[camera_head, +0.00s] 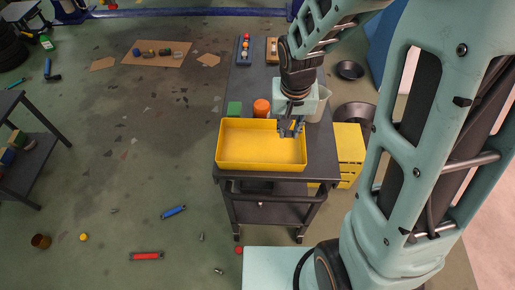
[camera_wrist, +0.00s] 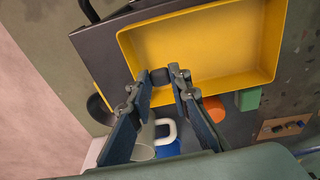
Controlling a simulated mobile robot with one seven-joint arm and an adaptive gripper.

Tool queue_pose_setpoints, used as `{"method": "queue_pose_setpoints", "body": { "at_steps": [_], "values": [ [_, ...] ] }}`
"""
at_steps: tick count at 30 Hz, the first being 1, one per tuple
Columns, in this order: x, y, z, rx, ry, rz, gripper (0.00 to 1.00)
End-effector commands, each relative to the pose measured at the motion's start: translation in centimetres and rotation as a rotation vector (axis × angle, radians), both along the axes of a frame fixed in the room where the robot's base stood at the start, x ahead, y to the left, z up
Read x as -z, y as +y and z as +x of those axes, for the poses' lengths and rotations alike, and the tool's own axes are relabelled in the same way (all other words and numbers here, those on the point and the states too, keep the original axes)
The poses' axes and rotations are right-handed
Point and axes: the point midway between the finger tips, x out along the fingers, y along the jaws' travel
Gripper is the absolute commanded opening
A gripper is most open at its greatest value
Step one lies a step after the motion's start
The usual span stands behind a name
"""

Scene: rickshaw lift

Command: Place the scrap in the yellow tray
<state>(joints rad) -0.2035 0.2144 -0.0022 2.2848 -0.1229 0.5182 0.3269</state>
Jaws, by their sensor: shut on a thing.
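The yellow tray (camera_head: 240,160) sits at the near end of the dark cart top, and no object shows inside it. It also fills the upper right of the wrist view (camera_wrist: 270,75). My gripper (camera_head: 290,129) is at the tray's right end, over its far right edge; its exact height is unclear. In the wrist view my gripper (camera_wrist: 168,75) has its fingertips closed around a small dark piece, the scrap (camera_wrist: 178,74). The scrap is seen against the tray's rim and is mostly hidden by the fingers. In the head view I cannot make it out.
Behind the tray stand a green block (camera_head: 234,108), an orange round thing (camera_head: 261,108) and a pale jug (camera_head: 321,103). A yellow crate (camera_head: 349,150) is right of the cart. Several small tools lie on the floor at left.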

Motion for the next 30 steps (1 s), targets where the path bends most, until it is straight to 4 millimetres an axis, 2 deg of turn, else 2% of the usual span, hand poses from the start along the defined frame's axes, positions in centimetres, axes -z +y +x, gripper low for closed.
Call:
{"method": "queue_pose_setpoints", "body": {
  "at_steps": [1, 3, 9, 15, 18, 23, 30],
  "values": [
    [-0.3, 1.3, -1.1, -0.006, -0.001, -0.005, 0.1],
    [-0.6, 2.5, -2.4, 0.001, -0.001, -0.01, 0.1],
    [-1.1, 5.5, -6.4, 0.026, -0.006, -0.019, 0.1],
    [-1.3, 7.0, -9.4, 0.046, -0.011, -0.019, 0.1],
    [-1.3, 7.4, -10.1, 0.052, -0.012, -0.019, 0.1],
    [-0.6, 7.5, -9.5, 0.061, -0.012, -0.02, 0.1],
    [2.3, 7.2, -3.8, 0.063, -0.014, -0.021, 0.1]
  ]
}}
